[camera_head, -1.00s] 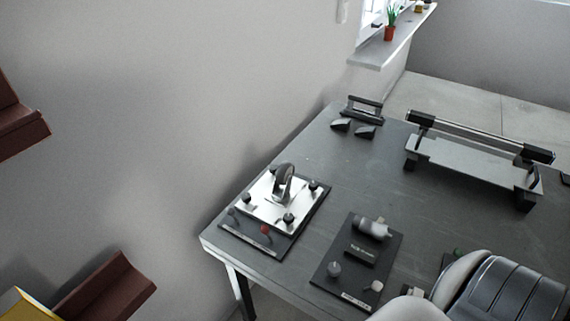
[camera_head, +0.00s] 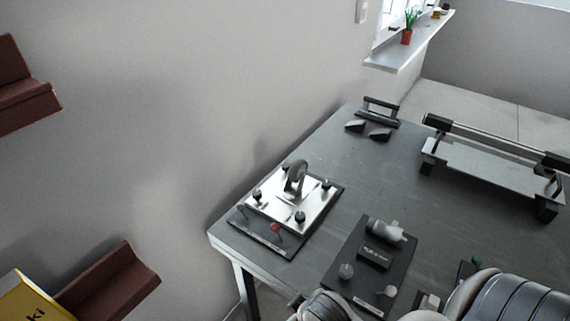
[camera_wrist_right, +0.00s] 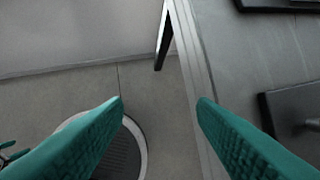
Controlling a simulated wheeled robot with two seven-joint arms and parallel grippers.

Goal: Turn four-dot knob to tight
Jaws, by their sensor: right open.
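A silver square plate (camera_head: 284,209) with a grey ring-shaped handle (camera_head: 297,178) sits on a dark base near the table's left corner. Black knobs stand on it, among them a left one (camera_head: 257,195), a front one (camera_head: 300,218) and a right one (camera_head: 327,185). Dots on the knobs are too small to make out. A red-topped lever (camera_head: 276,227) stands at the base's front edge. My right gripper (camera_wrist_right: 160,100) shows teal fingers spread apart and empty, above the floor beside the table edge. My left gripper is out of view.
A dark board (camera_head: 358,279) with a light grey cylinder (camera_head: 384,230) and small knobs lies right of the plate. A long rail device (camera_head: 490,167) stands at the back right. My arm covers the bottom right. The table's middle (camera_head: 360,180) is clear.

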